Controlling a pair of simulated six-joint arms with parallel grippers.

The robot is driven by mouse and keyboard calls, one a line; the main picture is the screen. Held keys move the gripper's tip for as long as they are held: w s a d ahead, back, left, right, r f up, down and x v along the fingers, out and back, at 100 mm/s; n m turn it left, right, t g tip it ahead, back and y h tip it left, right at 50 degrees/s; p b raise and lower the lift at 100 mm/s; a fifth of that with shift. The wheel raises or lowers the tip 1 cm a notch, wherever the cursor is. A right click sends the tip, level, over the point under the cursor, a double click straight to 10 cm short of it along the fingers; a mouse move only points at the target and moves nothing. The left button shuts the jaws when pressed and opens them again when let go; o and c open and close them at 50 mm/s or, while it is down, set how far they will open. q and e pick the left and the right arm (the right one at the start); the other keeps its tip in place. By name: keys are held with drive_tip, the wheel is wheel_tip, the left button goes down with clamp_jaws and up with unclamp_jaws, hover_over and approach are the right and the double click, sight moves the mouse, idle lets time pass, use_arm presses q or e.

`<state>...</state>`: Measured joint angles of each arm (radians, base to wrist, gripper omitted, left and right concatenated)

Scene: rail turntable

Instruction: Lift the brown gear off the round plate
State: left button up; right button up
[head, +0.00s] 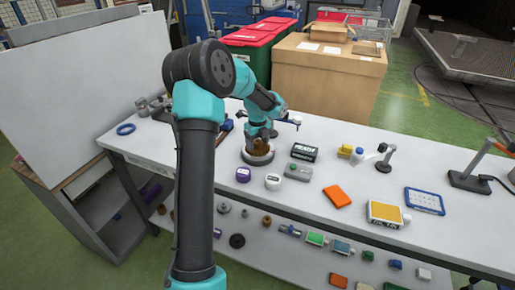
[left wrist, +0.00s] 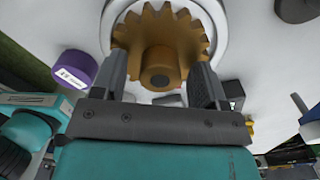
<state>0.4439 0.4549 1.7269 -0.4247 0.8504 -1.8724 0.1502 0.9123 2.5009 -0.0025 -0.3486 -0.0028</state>
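The brown gear (left wrist: 162,45) is a toothed disc with a raised hub. It lies on the white round plate (left wrist: 218,12) in the left wrist view. In the head view the gear (head: 260,147) sits on the round plate (head: 257,159), partly hidden under my left gripper (head: 262,138). In the left wrist view my left gripper (left wrist: 160,82) is open. Its two fingers are apart, one at each side of the gear's near part, with the hub between them. I cannot tell whether they touch the gear. My right gripper is not in view.
A purple roll (head: 243,174), a white roll (head: 273,181) and a grey box (head: 299,171) stand close to the plate. A black labelled box (head: 304,152) is to its right. An orange block (head: 337,196) lies farther right on the white table (head: 320,220).

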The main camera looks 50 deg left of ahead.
use_arm(q)
drive_tip(key=c, duration=1.2)
drive_tip(key=shift+r, duration=0.15)
drive_tip(key=shift+r, duration=1.25)
drive_tip(key=s+d+r, duration=0.2)
drive_tip(key=s+d, duration=0.8)
drive_tip(key=d, duration=0.2)
drive_tip(key=shift+s+r, duration=0.15)
drive_tip(key=shift+s, duration=0.2)
